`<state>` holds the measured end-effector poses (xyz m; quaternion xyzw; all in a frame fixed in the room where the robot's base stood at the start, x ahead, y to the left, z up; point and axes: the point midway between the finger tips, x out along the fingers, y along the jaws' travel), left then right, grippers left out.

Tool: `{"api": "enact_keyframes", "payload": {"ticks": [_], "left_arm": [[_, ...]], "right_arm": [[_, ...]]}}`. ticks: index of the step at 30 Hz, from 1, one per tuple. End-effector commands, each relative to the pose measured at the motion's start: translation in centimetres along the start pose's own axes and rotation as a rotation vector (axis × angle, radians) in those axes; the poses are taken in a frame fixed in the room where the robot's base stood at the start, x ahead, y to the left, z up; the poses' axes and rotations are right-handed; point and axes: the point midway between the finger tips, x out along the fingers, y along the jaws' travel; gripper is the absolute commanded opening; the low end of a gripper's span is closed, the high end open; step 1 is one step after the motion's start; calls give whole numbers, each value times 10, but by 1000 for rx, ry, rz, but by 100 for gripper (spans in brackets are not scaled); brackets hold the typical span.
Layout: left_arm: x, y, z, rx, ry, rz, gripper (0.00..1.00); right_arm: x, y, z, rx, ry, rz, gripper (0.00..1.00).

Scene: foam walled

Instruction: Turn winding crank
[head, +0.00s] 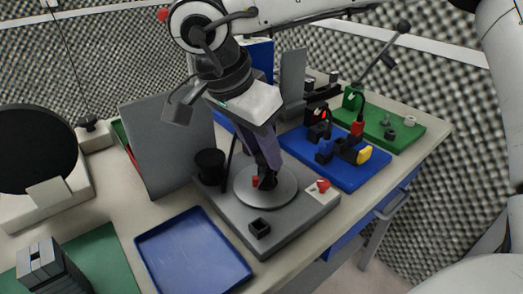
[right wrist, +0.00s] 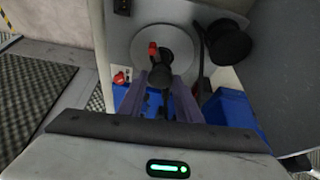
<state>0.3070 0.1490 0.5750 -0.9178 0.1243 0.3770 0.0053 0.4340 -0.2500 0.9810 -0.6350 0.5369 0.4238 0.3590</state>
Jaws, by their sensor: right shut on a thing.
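The winding crank (right wrist: 158,57) is a small dark piece with a red mark on a round grey disc (head: 281,196). The disc sits on a grey base plate (head: 310,222) on the table, and it also shows in the right wrist view (right wrist: 186,52). My right gripper (head: 267,174) reaches down from above, its fingers closed on the dark crank. In the right wrist view the fingers (right wrist: 165,88) meet at the crank and partly hide it. My left gripper is not in view.
A black spool (head: 210,164) stands left of the disc, and a red knob (head: 323,185) on a white plate lies right. A blue tray (head: 192,253) lies in front at left. Blue (head: 345,176) and green (head: 408,135) boards with fittings are to the right. A grey upright panel (head: 165,145) stands behind at left.

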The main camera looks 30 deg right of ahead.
Motion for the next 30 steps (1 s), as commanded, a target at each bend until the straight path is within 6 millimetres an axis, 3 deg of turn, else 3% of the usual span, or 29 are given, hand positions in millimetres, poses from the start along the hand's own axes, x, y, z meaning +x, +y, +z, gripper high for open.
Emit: {"api": "enact_keyframes", "payload": {"ticks": [9,30], "left_arm": [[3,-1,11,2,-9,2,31],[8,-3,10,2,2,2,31]], "right_arm": [[2,2,1,-147,-1,-60,9],[2,6,0,-471,-3,-194,9]]}}
